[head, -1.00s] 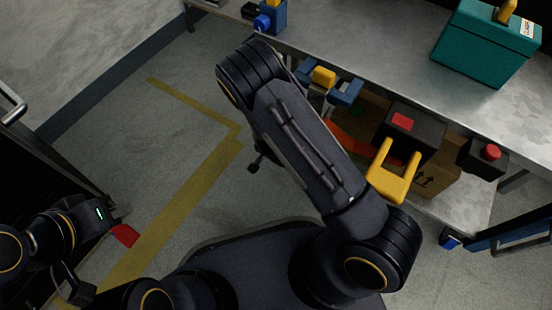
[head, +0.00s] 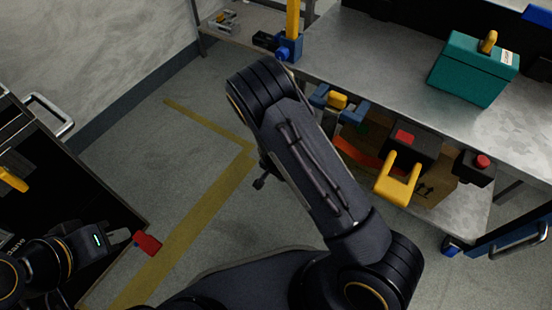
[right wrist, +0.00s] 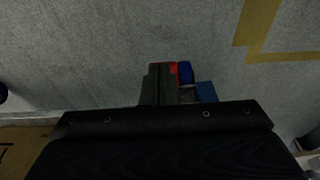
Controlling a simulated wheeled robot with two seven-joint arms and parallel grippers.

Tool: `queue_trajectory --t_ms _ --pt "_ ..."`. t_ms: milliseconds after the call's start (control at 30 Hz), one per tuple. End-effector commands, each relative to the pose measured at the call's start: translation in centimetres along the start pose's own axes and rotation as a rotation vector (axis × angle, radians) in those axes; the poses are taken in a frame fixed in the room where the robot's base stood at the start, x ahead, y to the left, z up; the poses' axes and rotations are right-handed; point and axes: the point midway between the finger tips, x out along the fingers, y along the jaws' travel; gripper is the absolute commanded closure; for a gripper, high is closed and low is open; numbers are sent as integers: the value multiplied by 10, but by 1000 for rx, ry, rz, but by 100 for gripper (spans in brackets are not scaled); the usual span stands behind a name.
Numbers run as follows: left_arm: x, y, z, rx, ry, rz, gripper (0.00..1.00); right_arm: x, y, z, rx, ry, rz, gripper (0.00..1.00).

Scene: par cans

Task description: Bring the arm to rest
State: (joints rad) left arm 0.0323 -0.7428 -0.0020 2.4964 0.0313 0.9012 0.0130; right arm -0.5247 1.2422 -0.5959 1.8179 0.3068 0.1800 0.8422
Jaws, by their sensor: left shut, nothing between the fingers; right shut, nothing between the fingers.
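My left gripper (head: 146,242) shows at the lower left of the head view, with a red part at its tip. It is shut and empty, seen against the floor just beyond the edge of a black cabinet. My right arm (head: 310,165) crosses the middle of the head view, bent at the elbow; its gripper is hidden there. In the right wrist view my right gripper (right wrist: 174,84) shows dark, red and blue parts above grey floor. It is shut with nothing visible in it.
A metal workbench (head: 400,62) at the upper right carries a teal box (head: 470,72). Its lower shelf (head: 462,215) holds a cardboard box and dark cans with yellow brackets. A black cabinet (head: 60,190) stands at left. Floor with yellow tape (head: 200,215) is clear between.

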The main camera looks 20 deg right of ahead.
Motion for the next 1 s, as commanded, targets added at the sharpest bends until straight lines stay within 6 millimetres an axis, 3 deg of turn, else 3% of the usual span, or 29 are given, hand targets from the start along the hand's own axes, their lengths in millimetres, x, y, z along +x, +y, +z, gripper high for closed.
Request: queue_trajectory --t_ms 233,367,467,667,800,1000 --pt "0 0 0 0 0 0 100 -1 0 0 1 -2 -2 100" --pt "0 0 0 0 0 0 100 -20 -1 -2 10 -39 -26 100" --pt "0 0 0 0 0 0 100 -54 -1 -6 11 -102 -75 100" --pt "0 0 0 0 0 0 100 -148 13 -14 -43 -232 -236 100" --pt "0 0 0 0 0 0 100 -213 36 -16 -122 -267 -363 100" --pt "0 0 0 0 0 0 100 -291 84 -10 -274 -226 -526 100"
